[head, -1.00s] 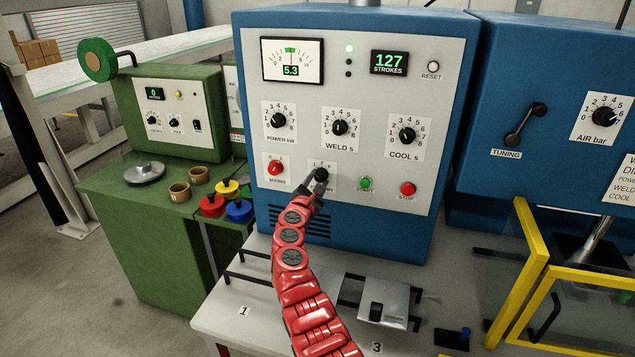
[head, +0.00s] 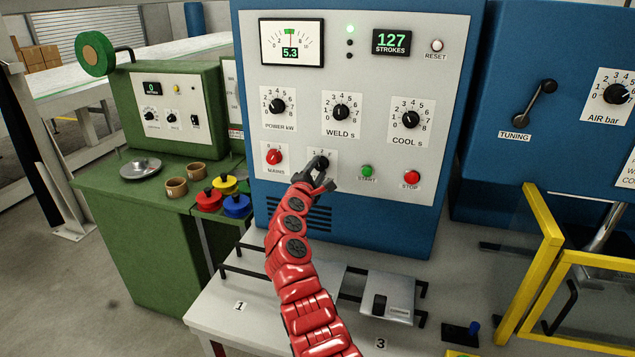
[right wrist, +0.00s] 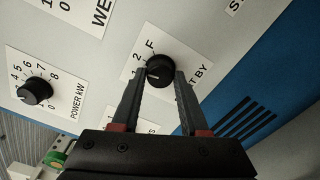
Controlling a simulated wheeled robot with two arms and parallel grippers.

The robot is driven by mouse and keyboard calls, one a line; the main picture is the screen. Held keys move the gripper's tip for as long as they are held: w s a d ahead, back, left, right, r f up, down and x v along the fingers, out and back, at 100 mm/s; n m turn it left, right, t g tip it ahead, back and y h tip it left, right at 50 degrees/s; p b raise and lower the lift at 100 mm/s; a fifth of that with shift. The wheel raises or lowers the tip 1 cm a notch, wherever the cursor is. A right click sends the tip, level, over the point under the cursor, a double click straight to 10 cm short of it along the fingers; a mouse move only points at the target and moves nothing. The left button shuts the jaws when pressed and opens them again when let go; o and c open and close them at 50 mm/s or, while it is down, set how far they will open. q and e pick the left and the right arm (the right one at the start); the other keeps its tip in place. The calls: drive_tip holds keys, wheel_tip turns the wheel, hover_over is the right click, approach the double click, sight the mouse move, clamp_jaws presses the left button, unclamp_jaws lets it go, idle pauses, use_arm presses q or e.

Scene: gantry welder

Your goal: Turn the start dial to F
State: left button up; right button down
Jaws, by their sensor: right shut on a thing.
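The start dial (head: 321,162) is a small black knob on the lower part of the welder's pale panel, right of the red mains dial. In the right wrist view the start dial (right wrist: 159,70) sits between the two fingertips, on a white label with 1, 2 and F. My right gripper (right wrist: 160,78) is shut on the dial, one finger on each side. In the head view my right gripper (head: 320,172) partly covers the dial and its label. I cannot clearly read where the dial points. My left gripper is not in view.
The green start button (head: 367,171) and red stop button (head: 411,177) are close on the right. The red mains dial (head: 274,157) is close on the left. The power dial (head: 277,106), weld dial (head: 341,112) and cool dial (head: 410,119) are above. A yellow frame (head: 540,260) stands at right.

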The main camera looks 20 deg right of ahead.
drive_tip(key=m+b, duration=0.3)
drive_tip(key=b, duration=0.1)
drive_tip(key=m+b, duration=0.3)
drive_tip(key=b, duration=0.2)
drive_tip(key=m+b, duration=0.2)
drive_tip(key=b, duration=0.3)
drive_tip(key=shift+f+m, duration=0.35)
drive_tip(key=shift+m, duration=0.05)
drive_tip(key=shift+r+m+b, duration=0.2)
drive_tip(key=shift+m+b, duration=0.8)
drive_tip(key=shift+b, duration=0.2)
drive_tip(key=shift+c, duration=2.1)
unclamp_jaws()
drive_tip(key=shift+r, duration=0.1)
drive_tip(key=b+v, duration=0.1)
drive_tip(key=v, duration=1.6)
drive_tip(key=shift+s+b, duration=0.2)
drive_tip(key=shift+b, duration=0.1)
drive_tip(key=shift+a, duration=0.2)
